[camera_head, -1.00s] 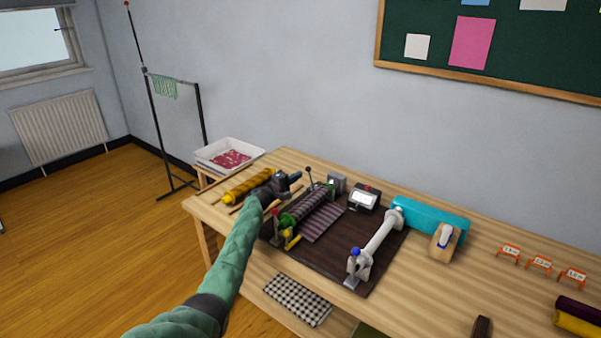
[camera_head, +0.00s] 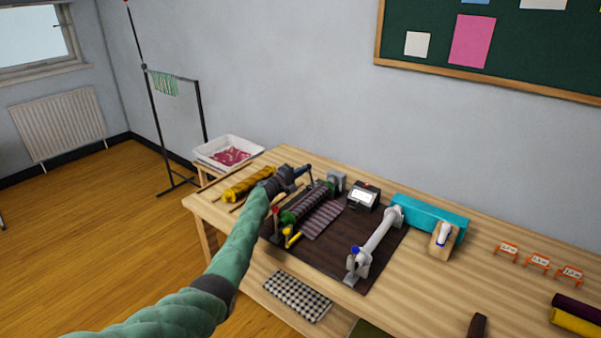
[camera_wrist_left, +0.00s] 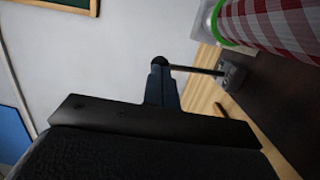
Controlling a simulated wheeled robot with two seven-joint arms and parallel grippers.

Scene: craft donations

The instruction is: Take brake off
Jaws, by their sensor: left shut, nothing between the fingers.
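The winding device (camera_head: 310,205) stands on a dark brown mat on the wooden table, with a striped roll, green rings and a striped cloth running off it. A thin lever with a dark knob (camera_head: 308,167) rises at its far left end. In the left wrist view the dark knob (camera_wrist_left: 160,62) and metal rod (camera_wrist_left: 195,70) run to a small grey base (camera_wrist_left: 232,75). My left gripper (camera_head: 299,172) is shut with nothing held, its blue fingertips (camera_wrist_left: 162,85) right at the knob. I cannot tell whether they touch it. My right gripper is not in view.
A yellow roll (camera_head: 247,184) lies left of my left gripper. A small display box (camera_head: 363,196), a white roller (camera_head: 378,240) and a teal box (camera_head: 425,217) stand to the right. A white tray (camera_head: 228,152) is behind left.

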